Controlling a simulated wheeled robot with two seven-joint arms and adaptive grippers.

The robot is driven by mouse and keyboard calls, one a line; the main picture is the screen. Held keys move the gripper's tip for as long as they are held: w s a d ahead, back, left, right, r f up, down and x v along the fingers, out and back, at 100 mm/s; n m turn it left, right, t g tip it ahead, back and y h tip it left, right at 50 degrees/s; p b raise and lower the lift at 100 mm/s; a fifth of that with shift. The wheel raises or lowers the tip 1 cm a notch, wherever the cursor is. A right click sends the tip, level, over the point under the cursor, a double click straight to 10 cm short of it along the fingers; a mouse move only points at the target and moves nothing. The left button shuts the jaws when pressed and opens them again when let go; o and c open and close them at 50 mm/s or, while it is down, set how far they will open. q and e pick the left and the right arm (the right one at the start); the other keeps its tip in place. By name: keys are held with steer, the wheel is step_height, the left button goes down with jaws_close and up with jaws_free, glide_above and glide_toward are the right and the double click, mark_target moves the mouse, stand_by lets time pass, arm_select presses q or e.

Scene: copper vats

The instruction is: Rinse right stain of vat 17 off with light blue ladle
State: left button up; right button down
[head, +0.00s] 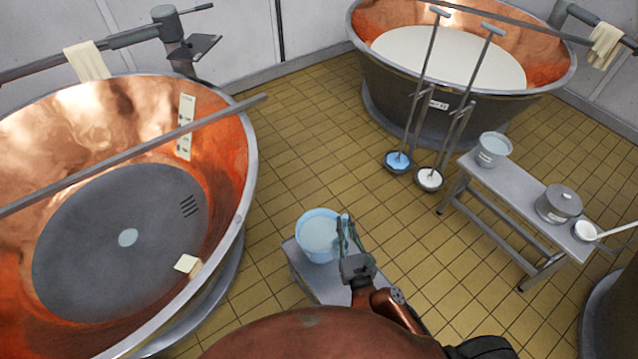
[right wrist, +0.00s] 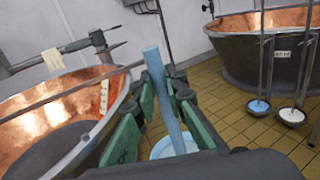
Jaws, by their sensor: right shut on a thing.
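My right gripper (head: 347,236) is shut on the light blue handle of a ladle (right wrist: 163,95). The handle stands nearly upright between the green fingers in the right wrist view. Its lower end meets the light blue bucket (head: 301,249); the ladle's bowl cannot be made out. The bucket holds pale liquid. A large copper vat (head: 225,150) stands at the left with a grey bottom and a pale round spot (head: 128,237) there. A cream-white patch (head: 187,264) is low on its right inner side. I cannot read a number on this vat. My left gripper is not in view.
A bar (head: 150,147) crosses over the left vat. The bucket stands on a low grey stool (head: 322,287). A second vat (head: 400,85) with white liquid, two long-handled tools (head: 460,95) and a bench (head: 510,215) with pots stand right. Tiled floor between is clear.

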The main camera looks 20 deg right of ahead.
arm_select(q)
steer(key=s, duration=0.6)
arm_select(e)
steer(key=w+a+f+m+h, duration=0.1)
steer(key=w+f+h, duration=0.1)
steer(key=w, duration=0.7)
steer(key=w+a+f+m+h, duration=0.1)
steer(key=w+a+f, duration=0.1)
steer(key=w, duration=0.7)
arm_select(q)
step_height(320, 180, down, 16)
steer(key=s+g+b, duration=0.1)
steer(key=b, duration=1.5)
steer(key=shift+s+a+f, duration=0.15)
arm_select(e)
step_height(320, 180, down, 20)
steer(key=shift+g, duration=0.3)
steer(key=shift+d, duration=0.1)
